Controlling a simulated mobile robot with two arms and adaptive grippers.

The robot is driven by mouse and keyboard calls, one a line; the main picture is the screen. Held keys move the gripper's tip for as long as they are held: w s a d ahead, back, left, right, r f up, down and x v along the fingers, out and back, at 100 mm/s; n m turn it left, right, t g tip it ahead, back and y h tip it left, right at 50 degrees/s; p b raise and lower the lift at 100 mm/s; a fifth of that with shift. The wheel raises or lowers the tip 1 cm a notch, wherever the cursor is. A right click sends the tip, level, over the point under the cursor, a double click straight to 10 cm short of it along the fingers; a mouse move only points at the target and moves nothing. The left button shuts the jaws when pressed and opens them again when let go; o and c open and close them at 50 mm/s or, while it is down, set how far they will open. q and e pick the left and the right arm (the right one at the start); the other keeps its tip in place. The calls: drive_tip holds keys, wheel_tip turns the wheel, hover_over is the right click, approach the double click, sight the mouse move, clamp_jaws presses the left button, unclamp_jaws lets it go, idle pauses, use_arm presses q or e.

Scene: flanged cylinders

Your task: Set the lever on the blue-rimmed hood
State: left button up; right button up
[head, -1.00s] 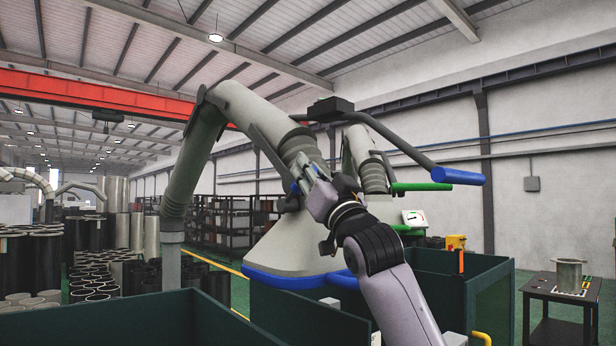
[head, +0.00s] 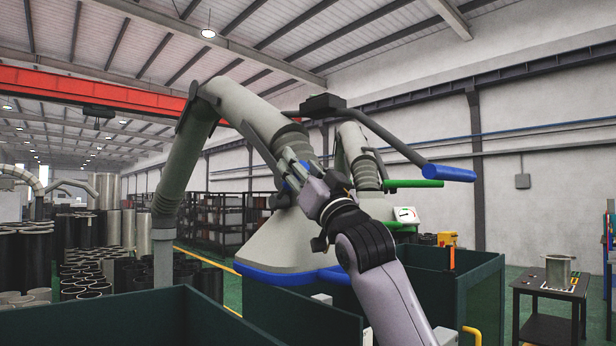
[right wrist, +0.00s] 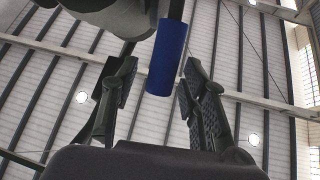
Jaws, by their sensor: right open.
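The hood (head: 290,243) is a grey cone with a blue rim (head: 285,276), under a thick grey duct in the head view. A dark bar runs from a black block (head: 323,103) to a blue grip (head: 448,173) at the right. My right gripper (head: 289,164) is in front of the duct just above the hood, pointing up and left, with bits of blue beside its fingers. In the right wrist view, a blue cylindrical grip (right wrist: 167,58) on a dark bar shows between the open fingers (right wrist: 155,98), touching neither visibly. Its depth is unclear. My left gripper is out of view.
A second hood stands behind, with a green grip (head: 413,184) and a white dial (head: 406,214). Dark green panels (head: 130,322) enclose the front. A small table (head: 530,289) with a metal flanged cylinder (head: 558,272) is at the right. Many cylinders stand at the left.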

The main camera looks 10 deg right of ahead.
drive_tip(key=v, duration=1.2)
